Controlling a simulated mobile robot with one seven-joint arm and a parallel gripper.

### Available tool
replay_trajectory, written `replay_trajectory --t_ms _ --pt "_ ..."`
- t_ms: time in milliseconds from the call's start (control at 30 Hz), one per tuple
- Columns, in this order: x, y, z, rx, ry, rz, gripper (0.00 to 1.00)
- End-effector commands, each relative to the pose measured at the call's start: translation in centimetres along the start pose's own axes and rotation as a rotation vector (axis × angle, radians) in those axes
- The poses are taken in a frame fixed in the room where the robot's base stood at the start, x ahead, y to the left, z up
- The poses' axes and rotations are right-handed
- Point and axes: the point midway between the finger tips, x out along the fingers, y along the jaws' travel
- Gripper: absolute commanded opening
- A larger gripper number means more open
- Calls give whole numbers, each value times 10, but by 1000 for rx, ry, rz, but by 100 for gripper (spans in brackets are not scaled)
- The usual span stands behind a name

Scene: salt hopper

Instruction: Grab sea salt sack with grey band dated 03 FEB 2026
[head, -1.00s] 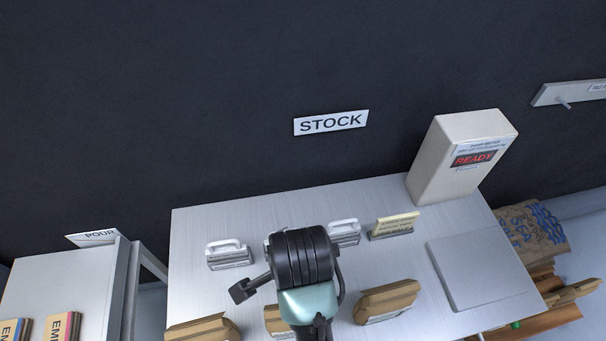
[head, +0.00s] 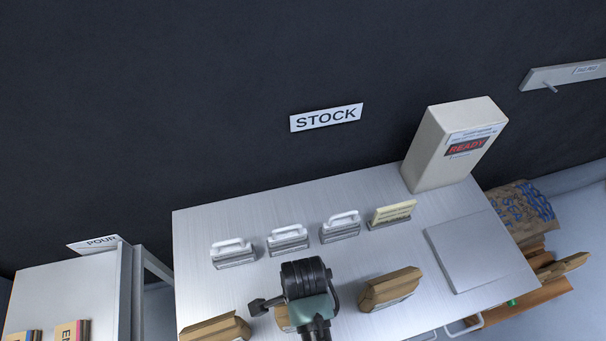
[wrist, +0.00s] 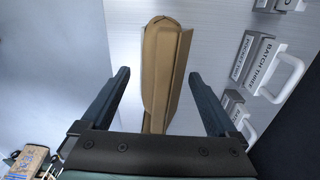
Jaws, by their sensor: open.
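Brown sacks lie on the stock table (head: 200,285) in the head view: one at front left (head: 215,327), one mostly hidden behind my arm (head: 283,318), and one to its right (head: 391,288). No date or grey band can be read on any of them. In the wrist view my gripper (wrist: 159,73) is open, with a finger on each side of a brown sack (wrist: 160,60) seen nearly edge-on. There is a gap between the sack and each finger. My fingers are hidden in the head view.
Several handled blocks stand in a row behind the sacks; one marked BATCH THREE (wrist: 255,60) is right of my gripper. A cream card (head: 392,213), a READY box (head: 455,145) and a flat grey plate (head: 470,250) are further right. A POUR table (head: 75,285) stands left.

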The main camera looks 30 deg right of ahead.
Motion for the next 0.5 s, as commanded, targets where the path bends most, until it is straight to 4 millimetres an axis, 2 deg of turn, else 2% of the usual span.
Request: replay_trajectory --t_ms 233,500 --pt "27 -1 2 0 0 1 94" --pt "31 -1 2 0 0 -1 94"
